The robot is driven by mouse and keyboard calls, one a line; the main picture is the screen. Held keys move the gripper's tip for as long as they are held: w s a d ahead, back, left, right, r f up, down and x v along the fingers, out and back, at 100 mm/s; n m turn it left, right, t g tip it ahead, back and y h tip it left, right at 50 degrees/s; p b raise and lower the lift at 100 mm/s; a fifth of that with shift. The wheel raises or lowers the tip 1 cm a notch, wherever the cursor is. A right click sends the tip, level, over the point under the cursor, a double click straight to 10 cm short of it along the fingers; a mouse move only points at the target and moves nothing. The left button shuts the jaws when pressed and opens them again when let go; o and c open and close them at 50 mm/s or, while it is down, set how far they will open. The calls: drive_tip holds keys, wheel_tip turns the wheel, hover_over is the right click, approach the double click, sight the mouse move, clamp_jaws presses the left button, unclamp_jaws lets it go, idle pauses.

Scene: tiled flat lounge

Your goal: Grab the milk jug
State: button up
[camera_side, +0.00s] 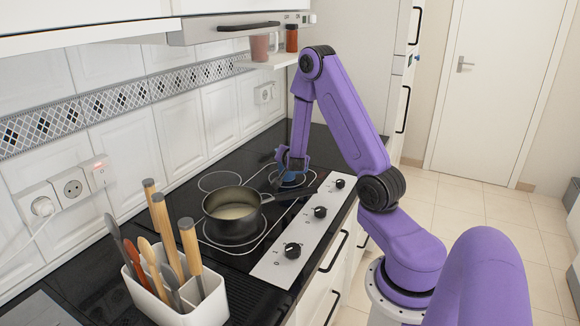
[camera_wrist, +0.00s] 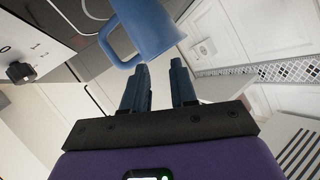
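The milk jug, a blue jug with a loop handle, is at the top of the wrist view (camera_wrist: 146,22). Its handle shows on its left side there. In the side view a small part of it shows blue (camera_side: 290,181) on the hob, mostly hidden behind my gripper. My gripper (camera_side: 291,167) reaches down to it over the far part of the hob. In the wrist view its two dark fingers (camera_wrist: 160,66) are apart with nothing between them. Their tips are close to the jug; I cannot tell if they touch it.
A dark pot (camera_side: 234,213) with pale contents stands on the hob, left of my gripper. A white holder (camera_side: 205,308) with several utensils stands at the front left. Control knobs (camera_side: 320,212) line the hob's right edge. A shelf (camera_side: 272,61) holds a few containers.

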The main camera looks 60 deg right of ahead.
drive_tip(key=s+d+f+g, duration=0.1)
drive_tip(key=s+d+f+n, duration=0.1)
drive_tip(key=d+f, duration=0.1)
drive_tip(key=s+d+f+n+g+h, duration=0.1)
drive_tip(key=f, duration=0.1)
drive_tip(key=shift+s+d+g, duration=0.15)
drive_tip(key=shift+s+g, duration=0.15)
drive_tip(key=shift+s, duration=0.05)
drive_tip(key=shift+w+d+f, duration=0.15)
drive_tip(key=shift+d+f, duration=0.1)
drive_tip(key=shift+d, duration=0.25)
drive_tip(key=shift+n, duration=0.3)
drive_tip(key=shift+x, duration=3.15)
clamp_jaws()
